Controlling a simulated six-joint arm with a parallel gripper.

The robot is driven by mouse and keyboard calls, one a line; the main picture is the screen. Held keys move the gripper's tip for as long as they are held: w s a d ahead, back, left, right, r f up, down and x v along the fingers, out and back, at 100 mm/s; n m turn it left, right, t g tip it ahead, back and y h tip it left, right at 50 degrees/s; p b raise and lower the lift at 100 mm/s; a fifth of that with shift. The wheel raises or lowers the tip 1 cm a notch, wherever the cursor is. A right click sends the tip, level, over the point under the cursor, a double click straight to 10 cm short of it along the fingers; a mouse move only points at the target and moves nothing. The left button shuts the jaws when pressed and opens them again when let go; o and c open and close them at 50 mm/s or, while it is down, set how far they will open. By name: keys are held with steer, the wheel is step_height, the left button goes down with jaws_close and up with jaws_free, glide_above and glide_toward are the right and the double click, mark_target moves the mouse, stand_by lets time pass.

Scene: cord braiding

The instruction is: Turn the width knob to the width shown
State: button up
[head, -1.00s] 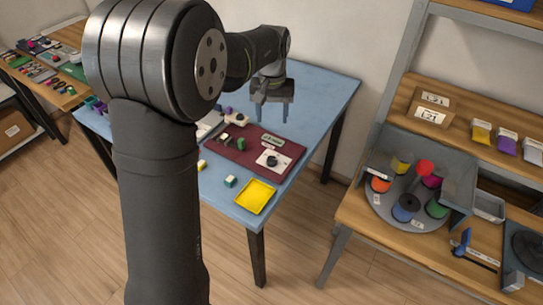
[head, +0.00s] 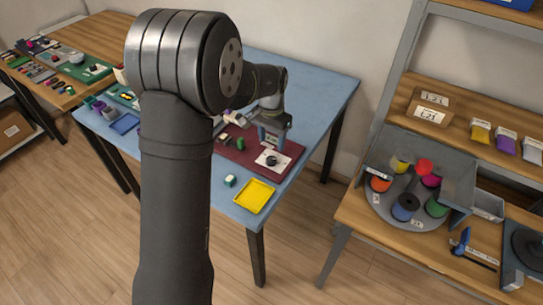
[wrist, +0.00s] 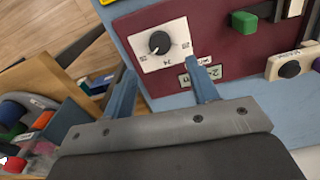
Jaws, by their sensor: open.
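The width knob (wrist: 159,43) is a round black dial on a white plate (wrist: 176,27) with printed marks, on a dark red board (wrist: 215,37). A pale mark shows at its edge; I cannot read its setting exactly. The knob also shows in the head view (head: 271,160). Beside the plate is a small green-framed sign (wrist: 205,73), partly hidden by a finger; its text is not fully legible. My gripper (wrist: 160,70) is open and empty, its two blue-grey fingers apart, close to the plate's near edge. In the head view my gripper (head: 272,137) is just above the board.
A yellow tray (head: 254,196) and a small pale-and-green block (head: 230,181) are on the blue table (head: 310,122). A shelf with spools (head: 406,208) stands to the right.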

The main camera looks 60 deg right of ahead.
mark_target(271, 159)
step_height(271, 159, down, 8)
steer(key=shift+f, duration=0.1)
steer(key=shift+c, duration=0.2)
steer(key=c, duration=0.9)
